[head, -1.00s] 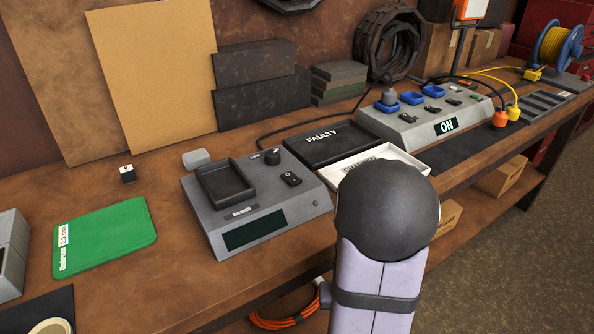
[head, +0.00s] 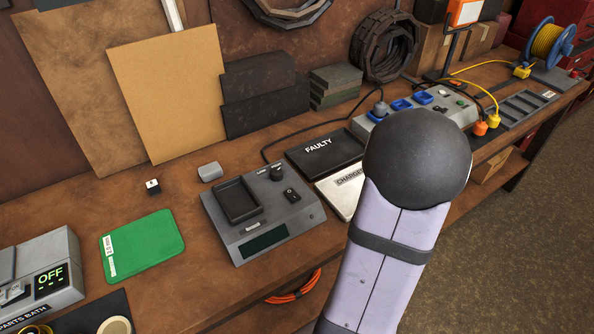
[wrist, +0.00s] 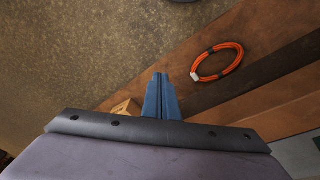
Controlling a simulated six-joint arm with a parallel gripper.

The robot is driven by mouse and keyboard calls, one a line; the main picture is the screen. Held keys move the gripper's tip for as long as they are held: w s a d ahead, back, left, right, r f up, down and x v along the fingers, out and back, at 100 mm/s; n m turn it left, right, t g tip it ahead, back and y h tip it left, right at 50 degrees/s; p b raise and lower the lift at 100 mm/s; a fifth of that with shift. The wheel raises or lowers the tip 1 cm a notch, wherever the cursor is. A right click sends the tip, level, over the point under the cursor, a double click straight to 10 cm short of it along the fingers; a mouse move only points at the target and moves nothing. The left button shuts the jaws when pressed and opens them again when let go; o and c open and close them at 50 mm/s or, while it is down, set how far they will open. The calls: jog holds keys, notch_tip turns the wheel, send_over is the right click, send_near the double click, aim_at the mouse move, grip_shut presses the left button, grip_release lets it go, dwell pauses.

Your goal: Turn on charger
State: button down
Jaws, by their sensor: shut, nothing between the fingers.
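The charger (head: 230,228) is a grey sloped unit on the bench in the head view. It has an empty-looking black cradle (head: 237,201), a round black knob (head: 277,173), a black rocker switch (head: 291,195) and a dark display (head: 264,241). I cannot tell the switch's position. My gripper (wrist: 161,78) shows in the wrist view as two blue fingers shut together with nothing between them. It points towards the floor and bench edge, apart from any object. In the head view my arm is right of the charger and the fingers are not visible.
Beside the charger are a black FAULTY tray (head: 330,155) and a white tray (head: 340,203), partly behind my arm. An orange cable coil (wrist: 238,62) lies below.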

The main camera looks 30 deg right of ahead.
jog(key=w+a+r+n+p, duration=0.1)
jog(key=w+a+r+p, duration=0.1)
jog(key=r+p, duration=0.4)
jog(key=w+a+r+n+p, duration=0.1)
jog(key=w+a+r+p, duration=0.15)
jog(key=r, duration=0.45)
jog(key=w+a+r+n+y+p, duration=0.1)
jog(key=a+r+n+p, duration=0.3)
jog(key=a+r, duration=0.45)
jog(key=w+a+r+n+y+p, duration=0.1)
jog(key=w+a+r+n+p, duration=0.25)
jog(key=a, duration=0.75)
jog(key=w+d+f+m+b, duration=0.35)
jog(key=d+f+b, duration=0.25)
jog(key=d+b, duration=0.3)
jog(key=w+d+r+n+t+b, duration=0.1)
jog(key=w+d+r+n+t, duration=0.1)
jog(key=w+d+r, duration=0.5)
jog(key=shift+w+n, duration=0.8)
jog(key=shift+w, duration=0.15)
